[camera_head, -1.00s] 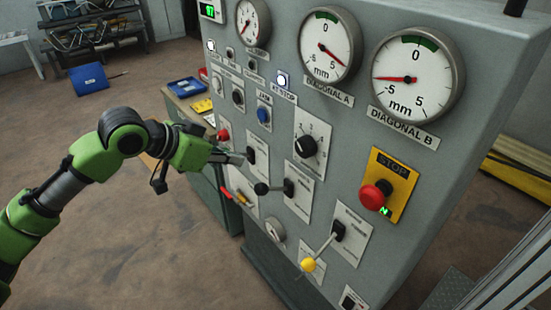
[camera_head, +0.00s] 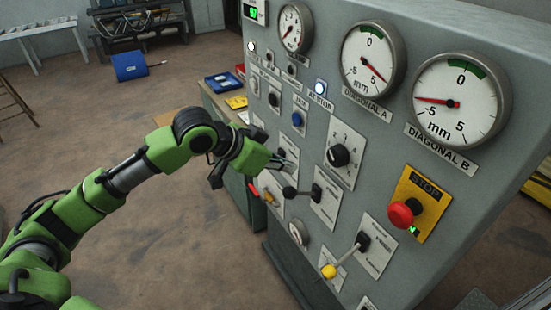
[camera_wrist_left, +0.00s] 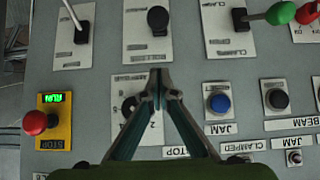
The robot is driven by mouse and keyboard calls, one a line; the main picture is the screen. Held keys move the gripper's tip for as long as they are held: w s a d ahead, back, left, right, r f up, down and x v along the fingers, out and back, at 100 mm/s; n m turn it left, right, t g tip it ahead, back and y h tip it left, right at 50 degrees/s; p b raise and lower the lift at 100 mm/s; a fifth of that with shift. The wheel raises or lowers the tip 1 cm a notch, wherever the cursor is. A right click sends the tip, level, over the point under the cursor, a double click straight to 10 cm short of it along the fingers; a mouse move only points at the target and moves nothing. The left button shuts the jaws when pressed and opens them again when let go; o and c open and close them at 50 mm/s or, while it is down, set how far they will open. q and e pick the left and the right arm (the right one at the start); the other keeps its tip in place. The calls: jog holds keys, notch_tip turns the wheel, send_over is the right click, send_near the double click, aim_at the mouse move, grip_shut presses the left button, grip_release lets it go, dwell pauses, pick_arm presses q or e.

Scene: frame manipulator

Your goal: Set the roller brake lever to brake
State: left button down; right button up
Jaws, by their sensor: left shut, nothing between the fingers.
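The control panel has a lever with a black ball knob (camera_head: 290,192), sticking out toward the left from its slotted plate (camera_head: 326,208). In the left wrist view this black knob (camera_wrist_left: 157,18) shows nearly end-on at the top, above the fingertips. A second lever with a yellow knob (camera_head: 329,271) slants down and left from its own plate. The plates' small lettering is too small to read surely, so I cannot confirm which is the roller brake. My left gripper (camera_head: 287,163) is shut and empty in front of the panel, up from the black knob; its tips also show in the left wrist view (camera_wrist_left: 158,75).
A rotary selector (camera_head: 338,156) and a red stop button (camera_head: 402,214) stick out right of the gripper. A green-knobbed lever (camera_wrist_left: 280,13) is close by in the left wrist view. Open floor (camera_head: 170,250) is at left.

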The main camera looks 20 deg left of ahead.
aim_at(289, 188)
pick_arm(q)
jog(key=p+x, duration=0.1)
jog(key=x, duration=0.3)
jog(key=shift+r, duration=0.15)
jog(key=shift+s+a+f+p, duration=0.15)
jog(key=shift+s+f, duration=0.05)
jog(key=shift+f, duration=0.4)
jog(key=shift+s+a+f+p, duration=0.15)
jog(key=shift+s+a+f, duration=0.05)
jog(key=shift+f, duration=0.35)
jog(key=shift+s+a+f, duration=0.35)
jog(key=shift+s+f, duration=0.05)
jog(key=shift+f, duration=0.25)
jog(key=shift+w+d+f, duration=0.1)
